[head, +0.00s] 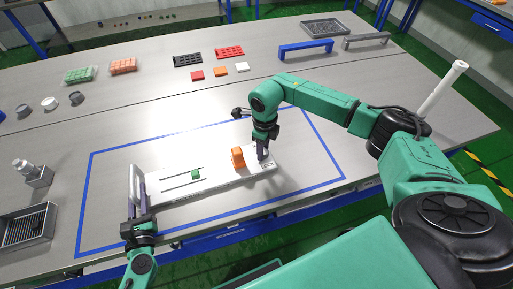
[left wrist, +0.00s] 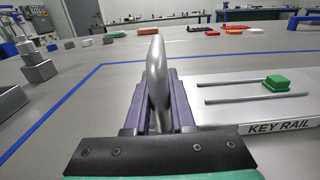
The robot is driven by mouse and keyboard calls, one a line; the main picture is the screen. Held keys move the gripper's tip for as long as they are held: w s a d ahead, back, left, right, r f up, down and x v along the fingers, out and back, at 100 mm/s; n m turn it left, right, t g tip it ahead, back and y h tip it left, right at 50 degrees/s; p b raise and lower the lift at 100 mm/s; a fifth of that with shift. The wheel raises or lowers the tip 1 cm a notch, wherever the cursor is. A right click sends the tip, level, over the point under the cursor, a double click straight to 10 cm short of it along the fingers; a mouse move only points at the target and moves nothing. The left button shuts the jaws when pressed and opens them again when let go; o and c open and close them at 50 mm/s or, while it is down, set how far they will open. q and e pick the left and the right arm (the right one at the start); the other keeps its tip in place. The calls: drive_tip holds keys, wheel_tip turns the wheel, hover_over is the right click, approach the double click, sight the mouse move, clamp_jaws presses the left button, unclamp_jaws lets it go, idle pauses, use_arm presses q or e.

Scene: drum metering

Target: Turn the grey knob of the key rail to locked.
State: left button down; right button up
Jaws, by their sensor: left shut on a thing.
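The key rail (head: 222,181) is a pale plate lying inside the blue taped outline. It also shows in the left wrist view (left wrist: 225,111), with its KEY RAIL label. A green block (head: 195,174) sits at its slot, and an upright orange piece (head: 238,157) stands further right. My left gripper (head: 137,208) is shut on the grey upright handle (left wrist: 157,75) at the rail's left end. My right gripper (head: 262,153) points down at the rail's right end, beside the orange piece. I cannot make out the grey knob; the right fingers cover that spot, and their opening is unclear.
A grey bin (head: 27,226) and a grey stepped block (head: 37,175) stand left of the outline. Coloured blocks, trays, a blue bracket (head: 305,48) and a grey bracket (head: 366,40) lie toward the back. The table between rail and back row is mostly clear.

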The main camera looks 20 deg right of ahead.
drive_tip(key=o, duration=0.4)
wheel_tip(320, 180, up, 12)
idle(0.4)
use_arm(q)
drive_tip(key=c, duration=0.7)
unclamp_jaws()
drive_tip(key=shift+s, duration=0.1)
